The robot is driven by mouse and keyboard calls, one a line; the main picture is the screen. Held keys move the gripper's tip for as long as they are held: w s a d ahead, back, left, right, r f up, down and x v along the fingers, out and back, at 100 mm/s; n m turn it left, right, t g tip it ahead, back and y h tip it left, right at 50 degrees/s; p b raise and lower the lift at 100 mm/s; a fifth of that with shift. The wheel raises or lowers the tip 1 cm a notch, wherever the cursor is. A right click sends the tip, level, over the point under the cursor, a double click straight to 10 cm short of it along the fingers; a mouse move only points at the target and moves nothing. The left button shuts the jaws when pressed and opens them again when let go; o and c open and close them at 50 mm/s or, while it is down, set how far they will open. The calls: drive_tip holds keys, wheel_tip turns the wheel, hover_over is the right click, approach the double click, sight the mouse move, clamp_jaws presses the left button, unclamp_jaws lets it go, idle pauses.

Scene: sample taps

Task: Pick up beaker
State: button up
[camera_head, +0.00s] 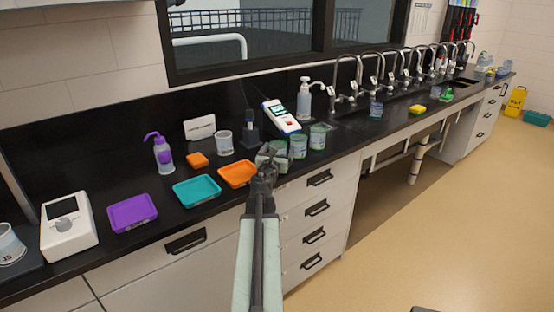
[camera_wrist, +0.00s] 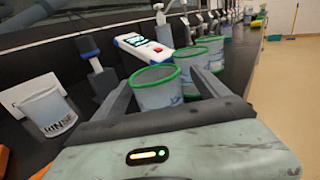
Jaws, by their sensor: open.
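Several beakers with green rims stand close together on the black counter; in the head view two of them (camera_head: 298,146) (camera_head: 318,137) show just right of my gripper (camera_head: 268,157). In the wrist view the nearest green-rimmed beaker (camera_wrist: 157,93) is upright between my open fingers, with a gap beside it on each side. Its lower part is hidden behind the gripper body. Two more green-rimmed beakers (camera_wrist: 199,57) (camera_wrist: 212,45) stand behind and right of it. A clear beaker marked "RINSE" (camera_wrist: 47,112) stands apart on the left; it also shows in the head view (camera_head: 223,143).
A white meter (camera_head: 281,116) with a red button stands behind the beakers. Orange (camera_head: 238,174), teal (camera_head: 197,191) and purple (camera_head: 132,212) trays lie to the left. A white pump bottle (camera_head: 304,101) and a row of taps (camera_head: 349,75) stand to the right.

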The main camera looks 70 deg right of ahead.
drive_tip(key=shift+w+d, duration=0.2)
drive_tip(key=shift+d, duration=0.1)
drive_tip(key=shift+a, duration=0.15)
drive_tip(key=shift+c, duration=0.8)
drive_tip(key=c, duration=1.4)
drive_tip(key=shift+r, duration=0.1)
wheel_tip(320, 180, up, 10)
drive_tip(key=p, duration=1)
